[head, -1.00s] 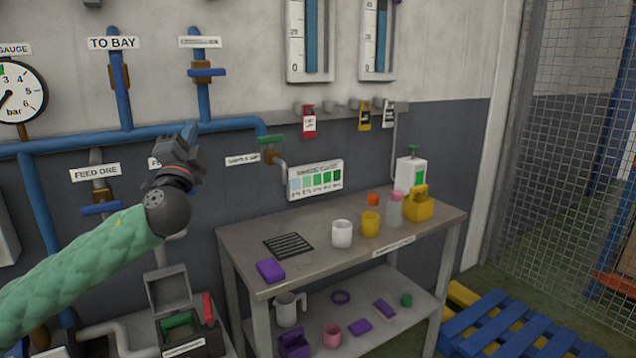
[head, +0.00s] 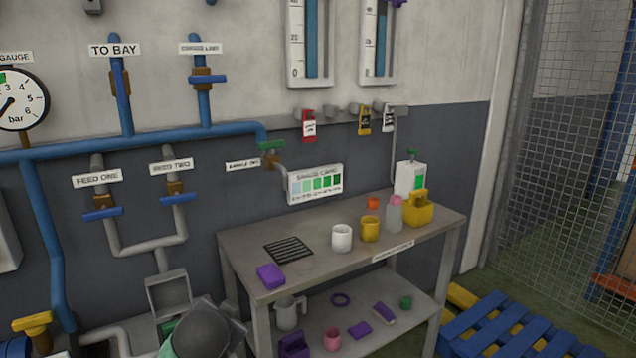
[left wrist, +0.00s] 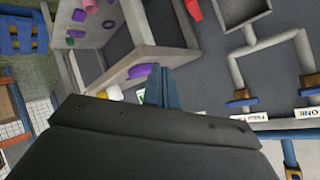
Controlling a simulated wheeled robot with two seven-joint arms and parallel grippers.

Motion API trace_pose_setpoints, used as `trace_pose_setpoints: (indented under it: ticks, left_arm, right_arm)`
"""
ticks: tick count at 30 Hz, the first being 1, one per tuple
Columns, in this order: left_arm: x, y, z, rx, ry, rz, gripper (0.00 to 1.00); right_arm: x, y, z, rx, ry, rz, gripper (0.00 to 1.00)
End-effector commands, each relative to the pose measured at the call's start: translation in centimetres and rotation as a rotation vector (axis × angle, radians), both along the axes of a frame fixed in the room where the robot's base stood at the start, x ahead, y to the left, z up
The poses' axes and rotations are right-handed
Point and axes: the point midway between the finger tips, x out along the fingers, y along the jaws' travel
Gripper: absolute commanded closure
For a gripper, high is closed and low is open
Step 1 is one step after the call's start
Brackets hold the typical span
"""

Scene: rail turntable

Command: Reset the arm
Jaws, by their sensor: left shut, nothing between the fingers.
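My left arm's dark rounded wrist part (head: 203,335) shows at the bottom edge of the head view, in front of the bench's left end. The left gripper's fingers are hidden or out of frame there. In the left wrist view, the left gripper (left wrist: 163,88) points away with its two narrow bluish-grey fingers together and nothing between them. It appears tilted, with the bench and pipes seen at an angle behind. My right arm and right gripper are in neither view.
The metal bench (head: 340,256) carries a white mug (head: 342,237), a yellow mug (head: 370,229), a bottle (head: 394,217) and a purple block (head: 271,275). A blue pallet (head: 507,325) lies at right.

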Motion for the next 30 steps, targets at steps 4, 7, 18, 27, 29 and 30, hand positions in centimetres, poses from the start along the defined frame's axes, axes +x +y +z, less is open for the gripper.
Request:
trace_pose_setpoints:
  ticks: [4, 7, 18, 27, 29, 30]
  left_arm:
    - [-3.1, -1.4, -3.9, -0.093, 0.091, -0.009, 1.0]
    - [-5.2, -2.0, -6.2, -0.145, 0.145, -0.003, 1.0]
    - [-13.5, -3.2, -14.6, -0.294, 0.344, 0.071, 1.0]
    - [-21.8, -4.3, -21.3, -0.38, 0.53, 0.146, 1.0]
    - [-23.7, -4.6, -22.5, -0.393, 0.569, 0.16, 1.0]
    - [-25.0, -4.9, -23.3, -0.401, 0.595, 0.167, 1.0]
  right_arm:
    - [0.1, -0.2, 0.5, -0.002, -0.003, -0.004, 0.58]
    - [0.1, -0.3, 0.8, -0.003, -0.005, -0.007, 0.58]
    - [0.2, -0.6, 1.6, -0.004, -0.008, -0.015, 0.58]
    - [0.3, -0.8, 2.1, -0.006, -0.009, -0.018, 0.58]
    - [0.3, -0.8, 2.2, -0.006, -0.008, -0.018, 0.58]
    - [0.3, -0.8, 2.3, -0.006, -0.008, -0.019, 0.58]
